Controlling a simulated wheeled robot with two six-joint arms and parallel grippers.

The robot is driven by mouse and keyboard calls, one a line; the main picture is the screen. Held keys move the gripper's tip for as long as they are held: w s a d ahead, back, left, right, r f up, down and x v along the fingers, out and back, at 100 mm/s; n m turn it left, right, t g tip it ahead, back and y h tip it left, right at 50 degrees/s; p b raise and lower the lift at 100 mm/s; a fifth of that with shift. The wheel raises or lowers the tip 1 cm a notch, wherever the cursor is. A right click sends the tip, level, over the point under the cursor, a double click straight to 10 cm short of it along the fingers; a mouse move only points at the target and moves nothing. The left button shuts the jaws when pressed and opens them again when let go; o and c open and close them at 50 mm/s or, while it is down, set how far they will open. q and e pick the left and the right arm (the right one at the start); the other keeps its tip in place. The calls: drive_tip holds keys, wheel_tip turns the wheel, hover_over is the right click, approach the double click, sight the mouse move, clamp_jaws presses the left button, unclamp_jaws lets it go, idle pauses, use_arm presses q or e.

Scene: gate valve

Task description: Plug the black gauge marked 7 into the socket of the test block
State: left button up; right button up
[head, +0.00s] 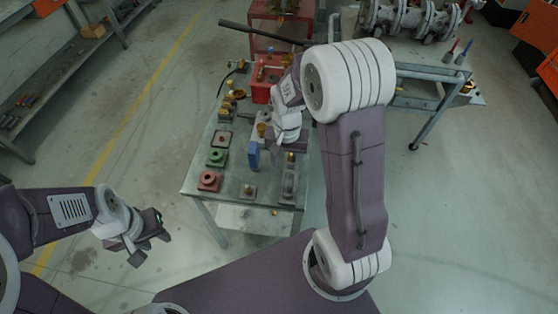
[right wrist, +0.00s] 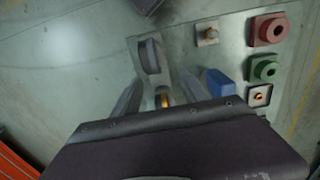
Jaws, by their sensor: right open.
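A dark round gauge (head: 289,182) stands at the near right edge of the metal table, its brass stem (head: 291,157) on the far side. No 7 is legible on it. In the right wrist view the gauge (right wrist: 151,57) lies ahead of my right gripper (right wrist: 158,95), whose open fingers are either side of the brass stem (right wrist: 165,100); contact cannot be told. In the head view the right gripper (head: 289,148) is partly hidden by its wrist. A small grey block with a brass-coloured centre (head: 248,191) may be the test block. My left gripper (head: 147,247) is open, empty and off the table.
A red flanged block (head: 209,180), a green one (head: 216,157) and a dark-framed square block (head: 222,138) line the table's left side. A blue block (head: 254,156) stands close left of the right gripper. Brass fittings and a red bin (head: 263,90) are farther back.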

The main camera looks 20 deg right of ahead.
sight(289, 178)
drive_tip(key=s, duration=0.1)
drive_tip(key=s+f, duration=0.1)
drive_tip(key=s, duration=0.1)
drive_tip(key=shift+s+f, duration=0.4)
drive_tip(key=shift+f, duration=0.4)
drive_tip(key=shift+w+f, duration=0.75)
drive_tip(key=shift+f, duration=0.05)
drive_tip(key=f, duration=0.4)
drive_tip(key=shift+s+d, duration=0.1)
drive_tip(key=shift+s, duration=0.3)
use_arm(q)
drive_tip(key=shift+s+r, duration=0.2)
drive_tip(key=shift+s, duration=1)
use_arm(e)
drive_tip(key=shift+w, duration=0.2)
use_arm(q)
drive_tip(key=shift+s, duration=0.1)
use_arm(e)
clamp_jaws()
